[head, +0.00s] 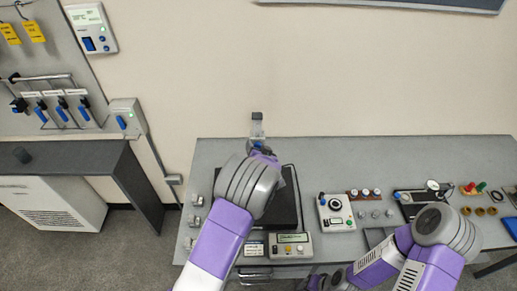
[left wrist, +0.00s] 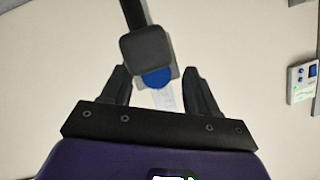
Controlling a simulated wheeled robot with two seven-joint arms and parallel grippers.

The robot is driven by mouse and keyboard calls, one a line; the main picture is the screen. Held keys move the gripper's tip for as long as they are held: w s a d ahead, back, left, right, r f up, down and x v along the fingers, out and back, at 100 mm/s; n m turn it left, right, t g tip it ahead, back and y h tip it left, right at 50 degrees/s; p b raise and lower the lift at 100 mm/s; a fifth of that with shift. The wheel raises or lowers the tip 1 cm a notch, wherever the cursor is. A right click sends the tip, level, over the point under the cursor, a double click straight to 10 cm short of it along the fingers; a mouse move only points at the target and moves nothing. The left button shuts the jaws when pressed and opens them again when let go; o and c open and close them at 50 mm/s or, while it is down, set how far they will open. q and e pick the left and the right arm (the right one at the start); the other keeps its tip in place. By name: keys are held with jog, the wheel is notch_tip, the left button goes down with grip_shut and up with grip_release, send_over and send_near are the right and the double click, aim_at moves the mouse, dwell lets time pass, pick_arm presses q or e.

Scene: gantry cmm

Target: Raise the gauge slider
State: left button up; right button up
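The height gauge (head: 257,128) stands upright at the back edge of the grey bench, beyond my left wrist. Its grey top shows in the head view; its lower part is hidden behind my arm. In the left wrist view a dark bar ends in a dark block (left wrist: 146,48), with a blue round part (left wrist: 157,78) and a pale plate behind it. I cannot tell for certain which part is the slider. My left gripper (left wrist: 158,84) is open, its fingers on either side of the blue part, with gaps visible.
The grey bench (head: 350,155) carries a black plate (head: 287,215) under my left arm. The bench's back right is clear.

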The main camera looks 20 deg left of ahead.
pick_arm(q)
jog(key=shift+d, duration=0.1)
jog(key=shift+s+d+r, duration=0.1)
jog(key=shift+s+d, duration=0.2)
jog(key=shift+s, duration=0.05)
jog(key=v, duration=0.6)
jog(key=shift+s+b, duration=0.35)
